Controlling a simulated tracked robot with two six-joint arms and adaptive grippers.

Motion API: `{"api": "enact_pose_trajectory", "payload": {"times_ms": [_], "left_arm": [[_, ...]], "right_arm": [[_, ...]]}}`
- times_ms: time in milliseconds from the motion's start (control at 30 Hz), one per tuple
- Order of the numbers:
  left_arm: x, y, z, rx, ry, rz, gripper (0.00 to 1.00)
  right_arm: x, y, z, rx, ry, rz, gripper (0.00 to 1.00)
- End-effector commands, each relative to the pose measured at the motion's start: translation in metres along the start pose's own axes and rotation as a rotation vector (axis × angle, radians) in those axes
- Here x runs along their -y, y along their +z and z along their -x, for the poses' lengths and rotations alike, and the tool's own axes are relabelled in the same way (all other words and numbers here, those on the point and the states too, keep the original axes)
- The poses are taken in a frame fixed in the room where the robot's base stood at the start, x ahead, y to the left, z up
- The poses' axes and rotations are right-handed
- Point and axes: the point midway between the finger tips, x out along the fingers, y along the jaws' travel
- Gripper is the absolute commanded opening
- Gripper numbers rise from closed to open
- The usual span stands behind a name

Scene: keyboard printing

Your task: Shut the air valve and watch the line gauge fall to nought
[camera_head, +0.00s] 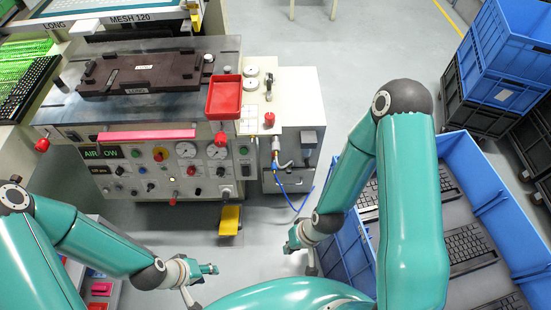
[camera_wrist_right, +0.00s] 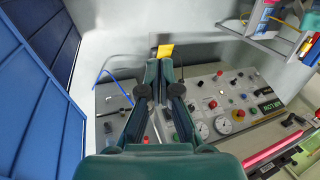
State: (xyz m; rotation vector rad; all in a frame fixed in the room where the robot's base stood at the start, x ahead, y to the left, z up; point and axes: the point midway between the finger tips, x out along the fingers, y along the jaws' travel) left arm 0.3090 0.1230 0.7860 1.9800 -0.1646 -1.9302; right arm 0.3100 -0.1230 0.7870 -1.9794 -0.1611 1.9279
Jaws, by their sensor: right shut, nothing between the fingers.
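What looks like the air valve (camera_head: 276,150), a small fitting with a blue hose below it, is on the right side of the press cabinet; its handle position is unclear. Two round white gauges (camera_head: 186,149) (camera_head: 217,150) sit on the front panel and also show in the right wrist view (camera_wrist_right: 222,125). Their needles are too small to read. My right gripper (camera_head: 295,246) is shut and empty, below and apart from the valve; its fingers are together in the right wrist view (camera_wrist_right: 165,68). My left gripper (camera_head: 206,276) is low before the cabinet, apart from it; its opening is unclear.
A red tray (camera_head: 224,97) and dark fixture (camera_head: 140,73) are on the press top. A yellow pedal (camera_head: 230,220) is on the floor before the cabinet. The blue hose (camera_head: 289,203) hangs beside the cabinet. A blue crate (camera_head: 341,228) with keyboards stands close right of my right gripper.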

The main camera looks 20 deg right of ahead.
Motion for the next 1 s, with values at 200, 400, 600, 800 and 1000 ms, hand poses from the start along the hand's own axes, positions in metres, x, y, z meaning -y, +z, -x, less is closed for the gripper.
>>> {"api": "enact_pose_trajectory", "payload": {"times_ms": [200,400,600,800,1000], "left_arm": [[0.012,0.0,-0.033,0.0,0.0,0.0,0.4],[0.036,-0.001,-0.1,0.0,0.0,0.0,0.4],[0.064,-0.001,-0.177,0.0,0.0,0.0,0.4],[0.091,-0.002,-0.251,0.0,0.0,0.0,0.4],[0.117,-0.003,-0.325,-0.001,0.0,0.0,0.4]], "right_arm": [[-0.01,-0.024,-0.034,-0.078,-0.003,-0.1,0.0],[-0.029,-0.085,-0.098,-0.275,-0.051,-0.367,0.0],[-0.048,-0.159,-0.157,-0.513,-0.2,-0.703,0.0],[-0.064,-0.225,-0.2,-0.71,-0.446,-1.02,0.0],[-0.078,-0.28,-0.23,-0.839,-0.784,-1.292,0.0]]}}
